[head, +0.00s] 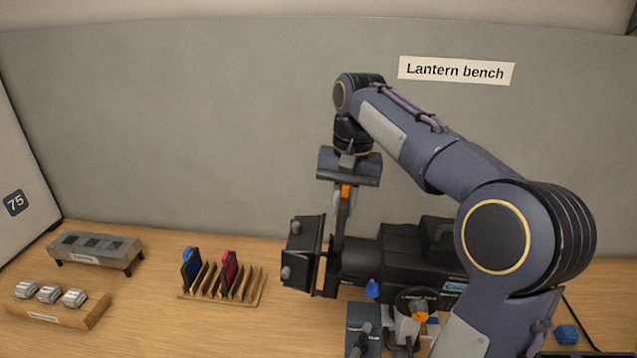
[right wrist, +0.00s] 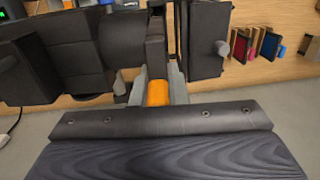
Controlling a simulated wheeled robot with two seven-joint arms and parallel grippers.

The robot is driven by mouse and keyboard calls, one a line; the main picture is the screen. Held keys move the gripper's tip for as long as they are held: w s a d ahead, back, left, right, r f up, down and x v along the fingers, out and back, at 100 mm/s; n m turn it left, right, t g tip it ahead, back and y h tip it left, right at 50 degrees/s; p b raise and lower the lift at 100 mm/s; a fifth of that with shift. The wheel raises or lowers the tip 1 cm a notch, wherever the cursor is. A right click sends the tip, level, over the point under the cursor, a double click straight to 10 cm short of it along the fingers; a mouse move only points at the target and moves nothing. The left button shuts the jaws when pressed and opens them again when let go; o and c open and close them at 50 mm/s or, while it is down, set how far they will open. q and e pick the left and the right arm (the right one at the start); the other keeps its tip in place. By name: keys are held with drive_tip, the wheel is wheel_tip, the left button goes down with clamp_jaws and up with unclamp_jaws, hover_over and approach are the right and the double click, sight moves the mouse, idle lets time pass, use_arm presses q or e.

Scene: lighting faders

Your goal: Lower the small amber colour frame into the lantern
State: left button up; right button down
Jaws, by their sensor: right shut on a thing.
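The small amber colour frame (head: 346,190) shows as an orange tab with a narrow dark plate below it, seen almost edge-on. My right gripper (head: 343,203) is shut on its tab from above. The black lantern (head: 405,252) lies on the bench under the gripper, with its flapped front part (head: 304,255) to the left. The plate points down at the gap between front part and body; its lower edge and depth cannot be told. In the right wrist view the orange tab (right wrist: 157,93) sits between the fingers, beside the lantern body (right wrist: 65,50). My left gripper is not in view.
A wooden rack (head: 221,292) left of the lantern holds a blue frame (head: 191,268) and a red frame (head: 229,270). A grey slotted box (head: 95,250) and a wooden block with silver pieces (head: 60,310) stand farther left. A blue block (head: 566,335) lies at right.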

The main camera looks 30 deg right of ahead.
drive_tip(key=shift+w+f, duration=0.1)
drive_tip(key=shift+w, duration=0.1)
drive_tip(key=shift+s+f, duration=0.3)
drive_tip(key=shift+f, duration=0.2)
drive_tip(key=shift+a+f, duration=0.1)
drive_tip(key=shift+f, duration=0.25)
drive_tip(key=shift+w+f, duration=0.2)
drive_tip(key=shift+f, duration=0.4)
drive_tip(key=shift+s+f, duration=0.1)
drive_tip(key=shift+f, duration=0.1)
drive_tip(key=shift+a+f, duration=0.1)
drive_tip(key=shift+f, duration=0.25)
drive_tip(key=shift+f, duration=0.2)
drive_tip(key=shift+a+f+b, duration=0.1)
drive_tip(key=shift+f+b, duration=0.45)
drive_tip(key=shift+f, duration=0.2)
